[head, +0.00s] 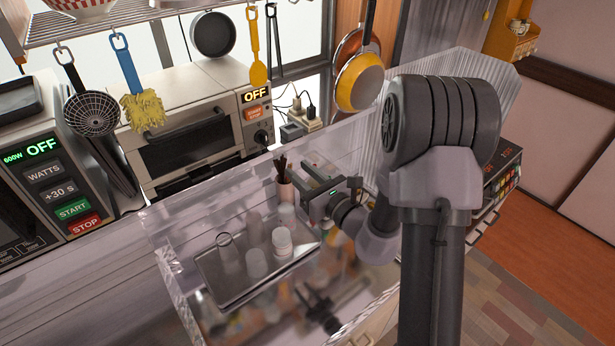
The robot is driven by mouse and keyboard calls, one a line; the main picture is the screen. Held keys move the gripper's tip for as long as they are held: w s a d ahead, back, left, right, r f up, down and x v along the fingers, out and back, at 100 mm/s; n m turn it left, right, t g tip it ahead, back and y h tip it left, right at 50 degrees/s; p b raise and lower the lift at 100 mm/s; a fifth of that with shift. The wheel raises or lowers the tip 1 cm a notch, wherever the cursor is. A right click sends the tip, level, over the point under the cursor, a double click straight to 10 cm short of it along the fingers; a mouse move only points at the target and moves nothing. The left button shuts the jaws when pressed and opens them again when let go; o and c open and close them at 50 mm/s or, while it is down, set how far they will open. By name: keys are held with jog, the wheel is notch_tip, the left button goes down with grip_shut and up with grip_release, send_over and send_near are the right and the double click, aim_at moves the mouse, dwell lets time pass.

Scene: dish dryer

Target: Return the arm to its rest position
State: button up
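My arm, dark grey with pale joints, rises at the right of the head view and bends down toward the counter. My gripper (308,184) is at its end, over the far right part of the clear-walled dish dryer (190,222). Its two fingers look apart and point left, with nothing visible between them. A small cup (285,190) with dark sticks stands just left of the fingertips; I cannot tell whether they touch it. The wrist lies partly behind the forearm.
A toaster oven (190,145) and a microwave (45,190) stand behind. Utensils and pans (360,82) hang above. Open floor (560,235) lies at right.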

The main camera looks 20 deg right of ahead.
jog(key=v, duration=0.3)
